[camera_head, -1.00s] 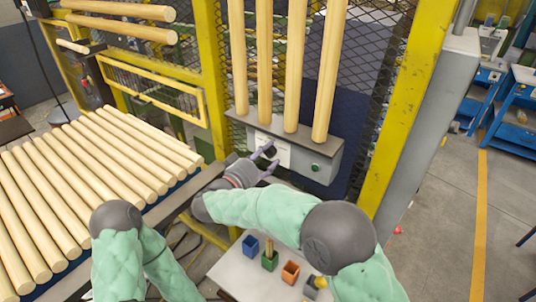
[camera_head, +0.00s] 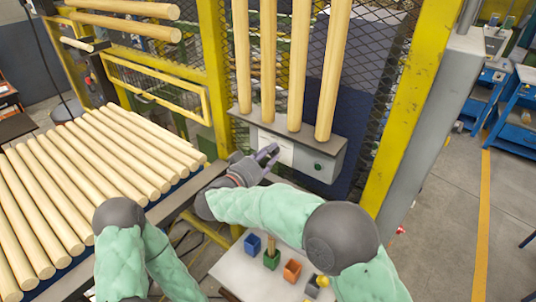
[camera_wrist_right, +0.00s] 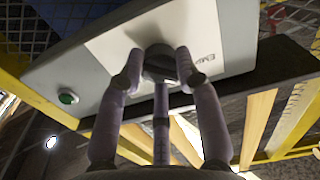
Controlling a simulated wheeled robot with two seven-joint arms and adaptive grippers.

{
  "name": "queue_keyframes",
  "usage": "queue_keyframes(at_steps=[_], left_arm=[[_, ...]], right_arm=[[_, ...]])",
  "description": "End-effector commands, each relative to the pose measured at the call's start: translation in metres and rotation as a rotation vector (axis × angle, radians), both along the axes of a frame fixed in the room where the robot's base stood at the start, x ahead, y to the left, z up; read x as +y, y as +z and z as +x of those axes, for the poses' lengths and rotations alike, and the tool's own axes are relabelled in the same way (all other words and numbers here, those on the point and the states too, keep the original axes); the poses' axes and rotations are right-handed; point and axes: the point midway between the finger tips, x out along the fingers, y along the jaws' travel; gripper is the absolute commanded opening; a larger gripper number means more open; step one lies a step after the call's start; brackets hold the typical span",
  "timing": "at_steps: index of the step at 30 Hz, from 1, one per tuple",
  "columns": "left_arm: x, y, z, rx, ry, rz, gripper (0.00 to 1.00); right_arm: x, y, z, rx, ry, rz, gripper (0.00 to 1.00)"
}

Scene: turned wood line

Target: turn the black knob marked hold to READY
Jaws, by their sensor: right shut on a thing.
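A grey control box (camera_head: 328,168) hangs on the mesh fence, with a pale label plate (camera_head: 284,150) on its front. The black knob (camera_wrist_right: 160,62) sits on that plate in the right wrist view. My right gripper (camera_wrist_right: 160,74) is shut on it, with fingers on both sides and one below. In the head view the right gripper (camera_head: 267,158) is at the plate and the knob is hard to make out. Letters beginning "EMP" show beside the knob; the rest of the lettering is hidden or unreadable. My left gripper is out of view; only its arm shows.
A green button (camera_head: 318,167) is on the same box, right of the plate. Upright wooden poles (camera_head: 297,70) stand above the box. A rack of wooden rods (camera_head: 95,165) lies left. Small coloured bins (camera_head: 292,271) stand on a table below. A yellow post (camera_head: 403,110) rises at right.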

Motion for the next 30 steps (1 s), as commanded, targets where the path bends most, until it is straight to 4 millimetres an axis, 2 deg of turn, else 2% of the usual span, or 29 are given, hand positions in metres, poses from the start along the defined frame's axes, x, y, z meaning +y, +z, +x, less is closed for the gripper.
queue_keyframes(at_steps=[14,30], left_arm=[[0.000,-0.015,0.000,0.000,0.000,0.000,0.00],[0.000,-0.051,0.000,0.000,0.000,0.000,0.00]], right_arm=[[0.000,0.000,0.000,-0.266,0.001,0.365,0.02],[0.000,-0.002,0.000,-0.569,0.001,0.780,0.02]])
